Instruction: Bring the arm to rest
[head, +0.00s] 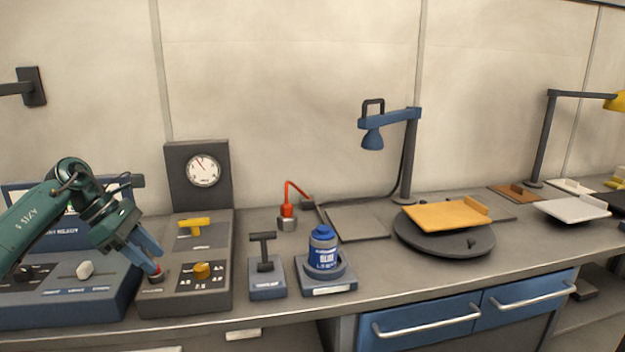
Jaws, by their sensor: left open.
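My left arm, dark green, comes in from the left edge. My right gripper is not in view.
The gauge console (185,298) with a yellow lever (194,226) and orange knob (202,270) stands just right of the gripper. A T-handle unit (266,291) and a blue bottle (323,250) stand farther right. A yellow plate (440,216) sits on a round turntable (410,240).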

